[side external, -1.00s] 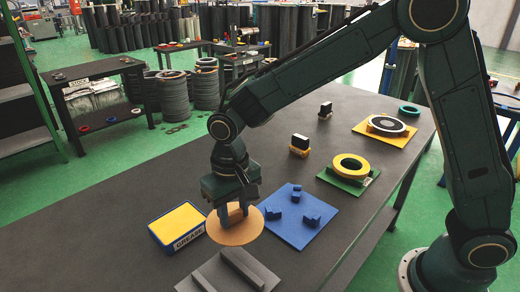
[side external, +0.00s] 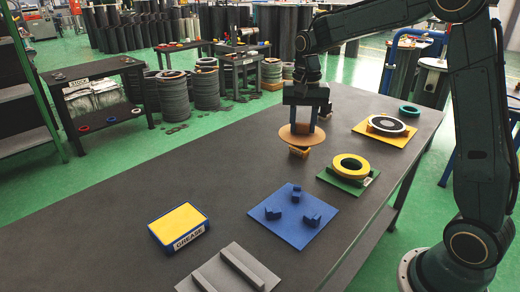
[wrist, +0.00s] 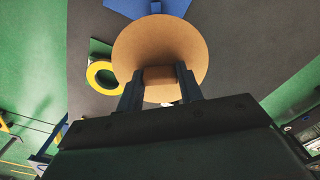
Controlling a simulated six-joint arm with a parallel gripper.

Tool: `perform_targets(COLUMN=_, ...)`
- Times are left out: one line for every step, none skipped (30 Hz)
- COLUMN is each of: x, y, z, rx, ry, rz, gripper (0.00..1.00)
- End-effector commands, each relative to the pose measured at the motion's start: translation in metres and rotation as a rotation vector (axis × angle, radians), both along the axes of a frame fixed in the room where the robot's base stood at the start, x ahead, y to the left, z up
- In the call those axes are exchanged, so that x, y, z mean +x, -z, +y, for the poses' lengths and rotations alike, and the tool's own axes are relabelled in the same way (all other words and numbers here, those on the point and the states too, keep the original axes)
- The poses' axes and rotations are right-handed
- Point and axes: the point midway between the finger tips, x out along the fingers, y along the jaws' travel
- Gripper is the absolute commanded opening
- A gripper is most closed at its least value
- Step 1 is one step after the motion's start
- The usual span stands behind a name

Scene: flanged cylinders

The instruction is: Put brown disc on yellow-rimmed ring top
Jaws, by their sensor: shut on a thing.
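The brown disc (side external: 289,137) hangs level from my gripper (side external: 306,128), which is shut on the disc's central block and holds it above the table. In the wrist view the disc (wrist: 160,45) fills the upper middle, with my gripper's fingers (wrist: 160,78) on either side of its block. The yellow-rimmed ring (side external: 342,161) lies on a green plate (side external: 328,179) to the right of and nearer than the disc. It also shows left of the disc in the wrist view (wrist: 93,72). The ring's top is bare. The disc is apart from the ring.
A blue plate (side external: 283,226) with several blue blocks lies in front. A yellow plate (side external: 361,131) with a dark-and-white ring is farther right. A grease box (side external: 180,221) and grey rails (side external: 232,272) are nearer.

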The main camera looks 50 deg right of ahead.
Motion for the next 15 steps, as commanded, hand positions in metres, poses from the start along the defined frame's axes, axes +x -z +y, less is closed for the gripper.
perform_targets(x=-0.004, y=-0.005, z=-0.016, rx=-0.001, ry=0.044, rz=-0.002, gripper=0.15)
perform_targets(x=-0.006, y=-0.008, z=-0.024, rx=-0.001, ry=0.068, rz=-0.002, gripper=0.15)
perform_targets(x=-0.009, y=-0.012, z=-0.035, rx=0.0, ry=0.1, rz=-0.003, gripper=0.15)
perform_targets(x=-0.013, y=-0.014, z=-0.043, rx=-0.001, ry=0.124, rz=-0.002, gripper=0.15)
perform_targets(x=-0.016, y=-0.017, z=-0.051, rx=0.0, ry=0.147, rz=-0.001, gripper=0.15)
perform_targets(x=-0.02, y=-0.021, z=-0.062, rx=-0.001, ry=0.178, rz=-0.002, gripper=0.15)
perform_targets(x=-0.023, y=-0.024, z=-0.07, rx=0.0, ry=0.202, rz=-0.003, gripper=0.15)
perform_targets(x=-0.027, y=-0.027, z=-0.078, rx=-0.001, ry=0.226, rz=-0.002, gripper=0.15)
perform_targets(x=-0.032, y=-0.031, z=-0.088, rx=-0.001, ry=0.257, rz=-0.002, gripper=0.15)
perform_targets(x=-0.036, y=-0.033, z=-0.095, rx=-0.001, ry=0.281, rz=-0.002, gripper=0.15)
perform_targets(x=-0.04, y=-0.036, z=-0.103, rx=-0.001, ry=0.305, rz=-0.002, gripper=0.15)
perform_targets(x=-0.046, y=-0.039, z=-0.112, rx=-0.001, ry=0.335, rz=-0.001, gripper=0.15)
perform_targets(x=-0.05, y=-0.042, z=-0.118, rx=0.0, ry=0.356, rz=-0.001, gripper=0.15)
perform_targets(x=-0.054, y=-0.044, z=-0.125, rx=-0.001, ry=0.377, rz=-0.002, gripper=0.15)
perform_targets(x=-0.059, y=-0.048, z=-0.133, rx=-0.001, ry=0.403, rz=-0.002, gripper=0.15)
